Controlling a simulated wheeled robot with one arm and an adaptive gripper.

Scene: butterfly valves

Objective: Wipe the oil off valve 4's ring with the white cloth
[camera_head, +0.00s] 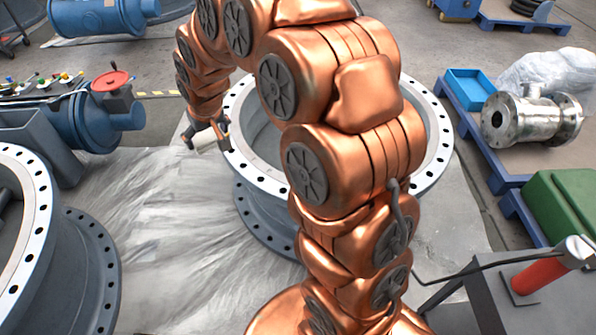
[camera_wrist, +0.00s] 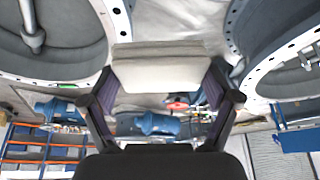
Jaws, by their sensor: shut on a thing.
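My gripper (camera_head: 206,137) is shut on the white cloth (camera_head: 203,142), a pale folded pad. In the wrist view the white cloth (camera_wrist: 160,72) spans between my two dark fingers. A large grey valve with a white, bolt-holed ring (camera_head: 432,165) stands behind my arm, which hides much of it. My gripper is at that ring's left side; I cannot tell whether the cloth touches it. A second valve ring (camera_head: 42,205) is cut off at the left edge. No number shows, so I cannot tell which is valve 4. No oil stands out.
Blue machinery with a red handwheel (camera_head: 111,81) stands at the left.

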